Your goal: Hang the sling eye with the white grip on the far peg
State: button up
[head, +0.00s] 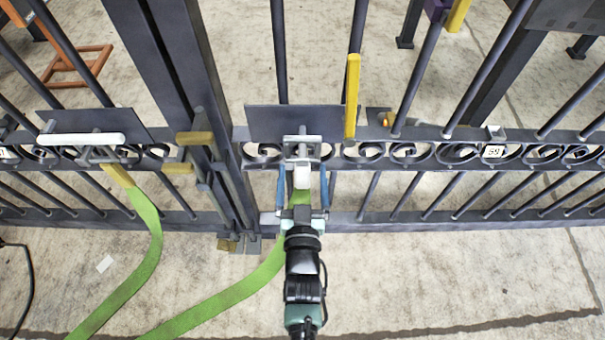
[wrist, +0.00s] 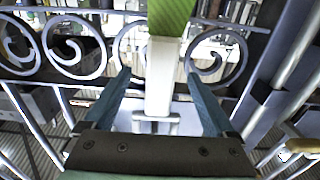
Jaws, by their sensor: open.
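The white grip (head: 302,178) of one green sling (head: 235,292) sits at the gate, just below a light metal peg bracket (head: 302,147). My gripper (head: 303,183) is open, with one blue finger on each side of the white grip. In the wrist view the white grip (wrist: 160,75) stands between the open fingers, with gaps visible, and green webbing (wrist: 172,17) above it. The eye is hidden, so I cannot tell whether it is around a peg. A second green sling (head: 140,270) with a yellow grip (head: 118,175) reaches another bracket at left.
The dark gate has a scroll band (head: 405,152) and bars close around my gripper. A white bar (head: 82,139) crosses the left bracket. A yellow upright handle (head: 352,97) stands right of the dark plate (head: 265,122). Concrete floor in front is mostly clear.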

notch_tip(320, 180, down, 12)
jog(key=b, duration=1)
jog(key=shift+r, duration=0.25)
dwell(0.6)
jog(key=s+p, duration=0.3)
jog(key=s, duration=0.8)
jog(key=shift+p, duration=0.35)
dwell(1.5)
